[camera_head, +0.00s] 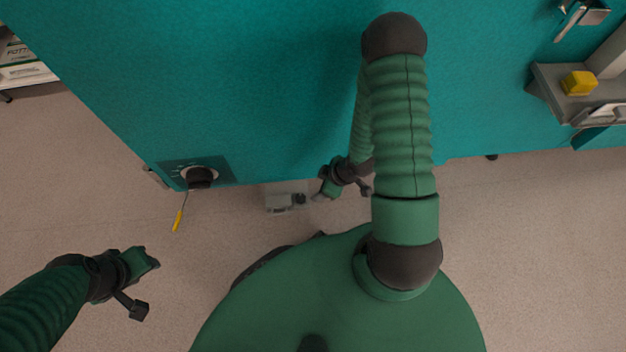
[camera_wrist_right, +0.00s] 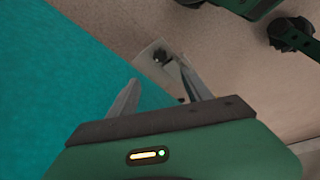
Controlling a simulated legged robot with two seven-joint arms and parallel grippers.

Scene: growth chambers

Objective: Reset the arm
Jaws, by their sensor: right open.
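My right arm bends up and over, then down. Its gripper (camera_head: 325,190) hangs low beside the teal cabinet front (camera_head: 260,70), partly behind the forearm. In the right wrist view the two grey fingers of the right gripper (camera_wrist_right: 158,72) are apart, with nothing held between them. The cabinet's teal face (camera_wrist_right: 50,75) fills the left of that view. My left gripper (camera_head: 152,262) is at the lower left, above the floor and away from the cabinet. Its fingers are too small to judge.
A grey box with a black knob (camera_head: 280,201) is low by the cabinet; it also shows beyond the right fingers (camera_wrist_right: 148,62). A black round fitting (camera_head: 200,176) and a yellow tag (camera_head: 178,221) are to the left. A yellow block (camera_head: 578,83) sits on a grey ledge (camera_head: 548,80).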

